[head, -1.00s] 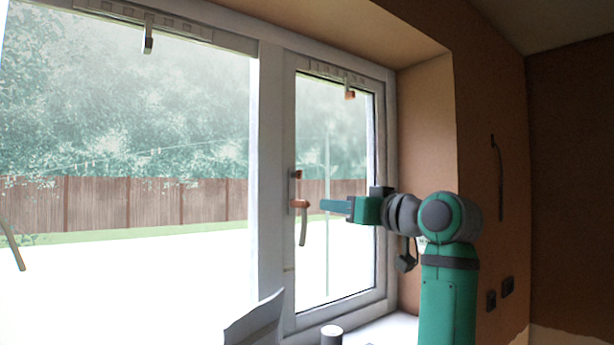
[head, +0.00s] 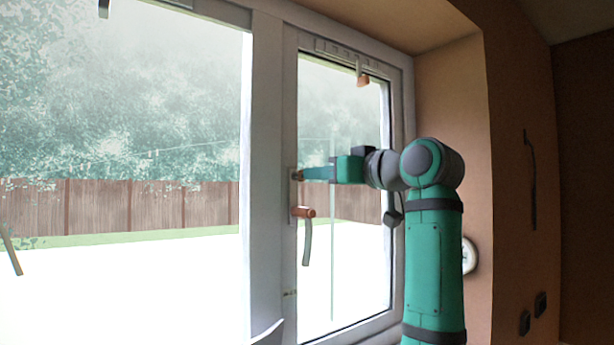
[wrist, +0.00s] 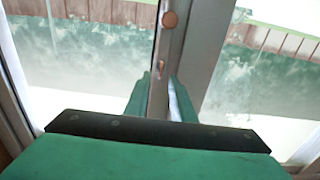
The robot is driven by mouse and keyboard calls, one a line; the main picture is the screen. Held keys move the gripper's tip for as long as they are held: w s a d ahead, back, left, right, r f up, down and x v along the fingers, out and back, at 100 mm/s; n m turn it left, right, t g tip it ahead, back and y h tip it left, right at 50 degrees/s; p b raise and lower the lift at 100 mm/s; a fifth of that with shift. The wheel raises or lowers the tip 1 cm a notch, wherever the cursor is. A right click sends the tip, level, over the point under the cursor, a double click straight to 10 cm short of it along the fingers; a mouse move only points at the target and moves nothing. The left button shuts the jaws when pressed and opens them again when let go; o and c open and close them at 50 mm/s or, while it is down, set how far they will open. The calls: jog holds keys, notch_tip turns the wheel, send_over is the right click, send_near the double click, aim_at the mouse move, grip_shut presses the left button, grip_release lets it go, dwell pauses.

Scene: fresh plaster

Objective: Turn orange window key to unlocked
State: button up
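The orange window key (head: 297,176) is a small piece at the upper part of the handle plate on the window frame. It also shows in the wrist view (wrist: 160,66), just beyond and between my fingertips. My gripper (head: 305,174) reaches left to the plate at the key's height. In the wrist view my gripper (wrist: 161,84) has its two green fingers apart, one on each side of the plate, with a gap between them. I cannot tell whether a finger touches the key. The key is partly hidden by the fingertips in the head view.
Below the key is the window handle, with an orange knob (head: 304,212) and a grey lever hanging down. It is close to my fingers. An upper catch (head: 362,79) sits at the sash top. The wall (head: 455,110) is on the right.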

aim_at(301, 176)
jog(key=shift+x, duration=2.6)
jog(key=shift+c, duration=0.6)
grip_shut()
